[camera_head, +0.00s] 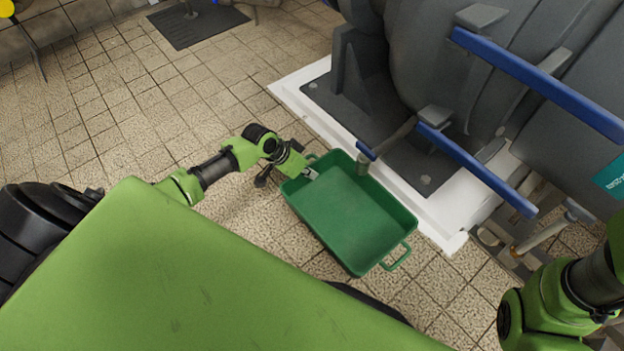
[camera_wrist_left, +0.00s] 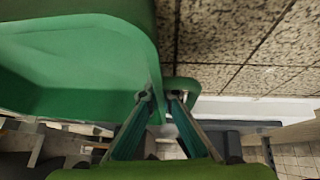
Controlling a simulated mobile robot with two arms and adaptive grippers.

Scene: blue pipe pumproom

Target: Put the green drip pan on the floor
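The green drip pan (camera_head: 350,215) is a shallow rectangular tray with a handle at each end, right of the middle in the head view. It looks empty and roughly level. I cannot tell whether its underside touches the tiles. My left gripper (camera_head: 306,172) is at its far-left end, one finger inside the wall. In the left wrist view the pan (camera_wrist_left: 70,70) fills the upper left, and the left gripper (camera_wrist_left: 162,97) is closed across its wall, beside the handle. The right arm shows at the lower right, but its gripper is out of view.
Grey pump machinery (camera_head: 440,60) with blue rails (camera_head: 475,165) stands on a white plinth (camera_head: 440,215) just beyond the pan. The tiled floor (camera_head: 110,110) is clear to the left. A dark floor mat (camera_head: 198,25) lies at the top left.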

